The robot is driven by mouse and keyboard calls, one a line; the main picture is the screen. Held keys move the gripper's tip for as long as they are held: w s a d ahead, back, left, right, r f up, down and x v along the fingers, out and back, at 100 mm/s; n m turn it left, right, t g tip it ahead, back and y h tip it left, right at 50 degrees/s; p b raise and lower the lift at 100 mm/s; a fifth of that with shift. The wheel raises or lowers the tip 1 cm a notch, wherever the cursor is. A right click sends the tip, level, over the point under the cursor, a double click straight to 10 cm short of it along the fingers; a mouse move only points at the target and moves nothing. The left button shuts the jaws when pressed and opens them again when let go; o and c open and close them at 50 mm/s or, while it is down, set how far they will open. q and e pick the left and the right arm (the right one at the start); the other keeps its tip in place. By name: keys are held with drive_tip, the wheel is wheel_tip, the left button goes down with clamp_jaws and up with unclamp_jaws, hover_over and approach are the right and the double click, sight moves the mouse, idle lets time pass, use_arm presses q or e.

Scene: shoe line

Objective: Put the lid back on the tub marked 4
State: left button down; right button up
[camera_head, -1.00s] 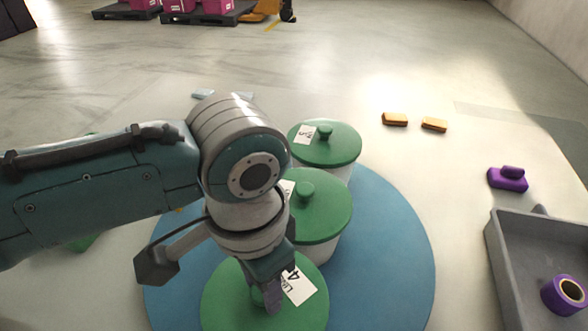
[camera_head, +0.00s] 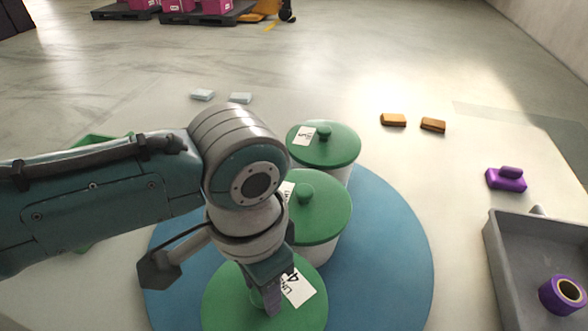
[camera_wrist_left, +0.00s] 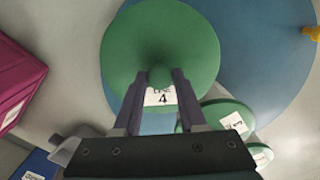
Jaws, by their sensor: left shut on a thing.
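The green round lid with a white label marked 4 (camera_head: 222,298) is at the near side of the blue round surface (camera_head: 390,255). My left gripper (camera_head: 270,297) is above it, shut on its centre knob. The wrist view shows the lid (camera_wrist_left: 130,45) from above, with the knob between the fingers (camera_wrist_left: 160,76). The lid hides whatever is under it, so I cannot tell whether it rests on a tub. My right gripper is not in view.
Two white tubs with green lids stand behind, a nearer one (camera_head: 325,212) and a farther one (camera_head: 335,145). A grey tray (camera_head: 510,265) holding a purple roll (camera_head: 563,295) is at the right. A purple block (camera_head: 507,180) and orange blocks (camera_head: 393,120) lie beyond.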

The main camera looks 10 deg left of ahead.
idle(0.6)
use_arm(q)
drive_tip(key=shift+c, duration=1.9)
unclamp_jaws()
drive_tip(key=shift+o, duration=0.2)
drive_tip(key=o, duration=0.3)
drive_tip(key=shift+o, duration=0.2)
drive_tip(key=shift+r+p, duration=0.1)
drive_tip(key=shift+p, duration=0.25)
wheel_tip(320, 180, up, 7)
drive_tip(key=p, duration=0.7)
drive_tip(key=shift+p, duration=0.4)
